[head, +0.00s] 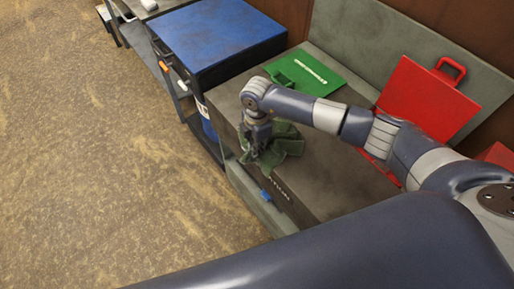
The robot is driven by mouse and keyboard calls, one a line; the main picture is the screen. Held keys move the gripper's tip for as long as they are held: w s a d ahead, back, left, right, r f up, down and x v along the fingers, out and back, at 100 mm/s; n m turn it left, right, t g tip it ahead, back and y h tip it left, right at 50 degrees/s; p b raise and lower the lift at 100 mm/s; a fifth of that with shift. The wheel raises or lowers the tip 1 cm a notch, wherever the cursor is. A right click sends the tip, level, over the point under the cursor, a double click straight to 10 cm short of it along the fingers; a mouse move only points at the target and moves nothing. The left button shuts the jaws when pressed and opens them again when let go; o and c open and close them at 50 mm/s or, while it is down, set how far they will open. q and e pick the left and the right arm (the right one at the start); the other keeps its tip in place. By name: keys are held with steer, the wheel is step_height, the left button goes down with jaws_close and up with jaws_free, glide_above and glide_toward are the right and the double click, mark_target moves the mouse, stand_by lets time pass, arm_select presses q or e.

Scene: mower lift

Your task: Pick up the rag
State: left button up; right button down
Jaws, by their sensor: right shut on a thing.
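The rag (284,146) is a crumpled dark green cloth near the front edge of the dark grey cabinet top. My right gripper (252,150) points down at it from above and is shut on it. The fingertips are partly hidden in the cloth's folds. I cannot tell whether the rag is clear of the surface. My left gripper is not in view.
A green case (306,72) lies behind the rag. A red case with a handle (428,98) stands open at the back right. A blue-topped cabinet (218,38) stands to the left. A small blue object (265,195) is at the front edge. The floor at left is clear.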

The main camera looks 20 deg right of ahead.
step_height(320, 180, up, 12)
steer(key=p, duration=0.9)
steer(key=shift+f, duration=0.1)
